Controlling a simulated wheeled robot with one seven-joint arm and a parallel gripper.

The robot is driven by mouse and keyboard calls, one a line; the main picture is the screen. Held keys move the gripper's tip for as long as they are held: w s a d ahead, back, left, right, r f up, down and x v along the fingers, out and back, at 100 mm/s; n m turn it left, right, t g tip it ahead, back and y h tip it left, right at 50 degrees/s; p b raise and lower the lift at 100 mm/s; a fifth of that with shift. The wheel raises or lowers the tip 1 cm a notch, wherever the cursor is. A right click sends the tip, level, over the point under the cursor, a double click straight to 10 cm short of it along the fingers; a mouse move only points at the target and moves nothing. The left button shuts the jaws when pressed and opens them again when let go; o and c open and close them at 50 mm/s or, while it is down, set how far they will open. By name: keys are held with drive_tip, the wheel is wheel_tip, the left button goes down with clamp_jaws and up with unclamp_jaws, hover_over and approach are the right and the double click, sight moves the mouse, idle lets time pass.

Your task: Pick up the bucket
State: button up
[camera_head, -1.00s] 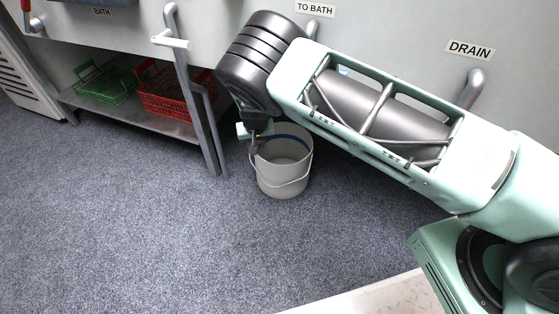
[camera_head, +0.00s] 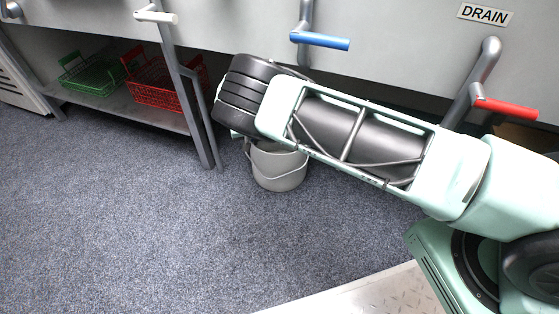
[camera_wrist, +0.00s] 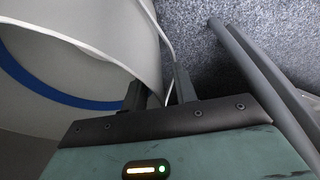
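A light grey bucket (camera_head: 279,171) stands on the carpet under the counter in the head view. My arm covers its upper part, and its thin wire handle hangs across the front. In the wrist view the bucket's wall (camera_wrist: 125,35) fills the left, with a blue band (camera_wrist: 50,92) inside. My gripper (camera_wrist: 159,90) is at the rim, one finger on the inner side and one outside. The wall and the handle (camera_wrist: 163,35) run between the fingers. A gap shows beside the outer finger, so the gripper looks open. In the head view the fingers are mostly hidden behind my wrist.
A grey table leg (camera_head: 189,110) stands just left of the bucket, and grey bars (camera_wrist: 265,70) pass close to the right finger. A low shelf (camera_head: 135,107) holds green (camera_head: 92,76) and red (camera_head: 160,85) baskets. Blue (camera_head: 320,40) and red (camera_head: 506,109) tap handles are above. Carpet in front is clear.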

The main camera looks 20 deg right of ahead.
clamp_jaws()
idle(1.4)
